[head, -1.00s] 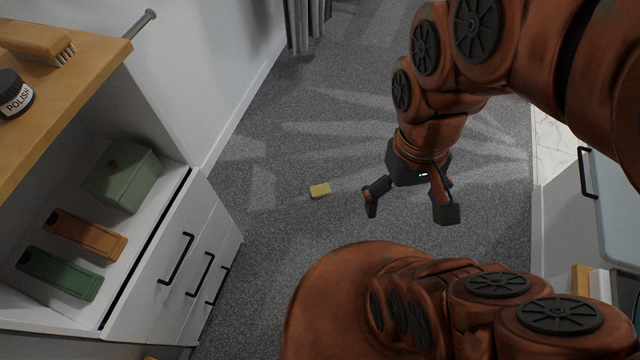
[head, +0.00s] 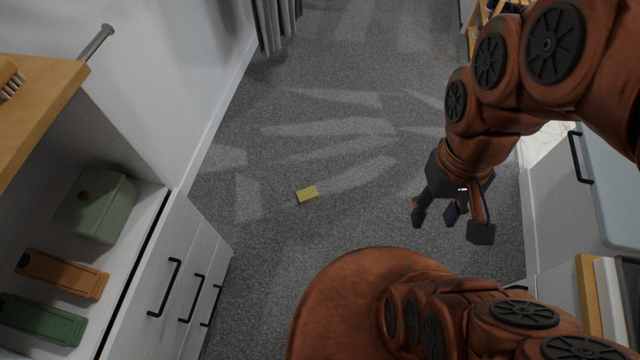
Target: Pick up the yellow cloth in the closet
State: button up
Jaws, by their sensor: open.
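A small yellow block-shaped item (head: 307,195), perhaps the folded cloth, lies on the grey carpet in the middle of the head view. No other yellow cloth shows. My gripper (head: 452,225) is open and empty, to the right of the yellow item and apart from it, with its fingers pointing down over the carpet. An open white closet unit (head: 140,290) stands at the left; its compartment holds a green box and flat orange and green items.
A wooden top (head: 40,110) with a brush (head: 8,78) and a metal rod (head: 97,42) juts in at upper left. Drawers with black handles (head: 190,298) face the carpet. A white cabinet (head: 560,205) stands at right. The carpet between is clear.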

aim_at(309, 194)
jog(key=z, duration=0.05)
jog(key=i, duration=0.9)
jog(key=u, duration=1.55)
